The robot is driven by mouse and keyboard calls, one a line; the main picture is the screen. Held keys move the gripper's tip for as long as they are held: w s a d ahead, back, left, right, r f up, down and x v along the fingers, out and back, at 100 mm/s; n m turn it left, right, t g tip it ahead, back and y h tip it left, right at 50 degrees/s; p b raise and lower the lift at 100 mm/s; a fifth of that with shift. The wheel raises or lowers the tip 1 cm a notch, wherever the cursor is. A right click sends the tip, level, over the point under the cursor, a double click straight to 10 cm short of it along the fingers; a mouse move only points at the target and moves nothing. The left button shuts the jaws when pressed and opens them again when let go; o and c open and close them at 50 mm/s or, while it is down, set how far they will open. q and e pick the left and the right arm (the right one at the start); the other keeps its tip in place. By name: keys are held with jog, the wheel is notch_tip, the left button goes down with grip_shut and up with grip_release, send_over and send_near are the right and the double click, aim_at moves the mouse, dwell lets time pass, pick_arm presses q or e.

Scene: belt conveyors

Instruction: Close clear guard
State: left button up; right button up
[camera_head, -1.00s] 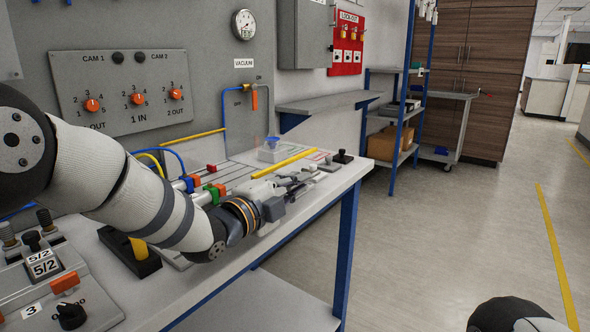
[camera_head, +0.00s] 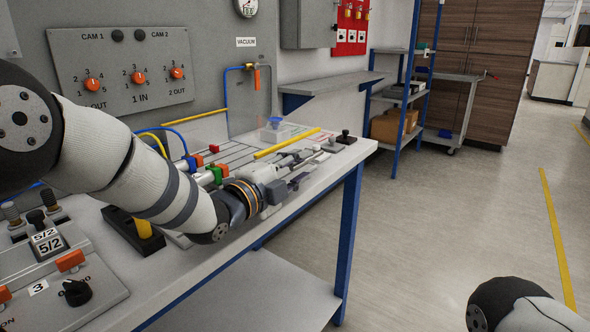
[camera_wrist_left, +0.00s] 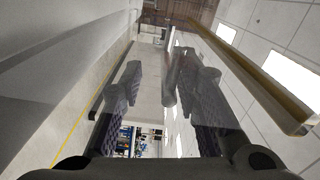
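The clear guard is hard to make out in the head view. A yellow bar (camera_head: 287,143), which may be its edge, slants above the far end of the bench, and I cannot tell how far the guard is open. In the left wrist view a yellow bar (camera_wrist_left: 250,75) runs along the right side, outside the fingers. My left gripper (camera_head: 299,170) is low over the bench, in front of the yellow bar in the head view. Its fingers (camera_wrist_left: 158,95) are apart in the wrist view. A grey rod-like shape shows between them, unclear. My right gripper is out of view.
A black knob (camera_head: 346,136) stands at the bench's far corner. A blue-topped clear box (camera_head: 273,130) and red and green blocks (camera_head: 214,174) sit behind my left arm. A grey wall shelf (camera_head: 330,82) is beyond. The floor at right is clear.

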pick_arm(q)
jog(key=v, duration=1.2)
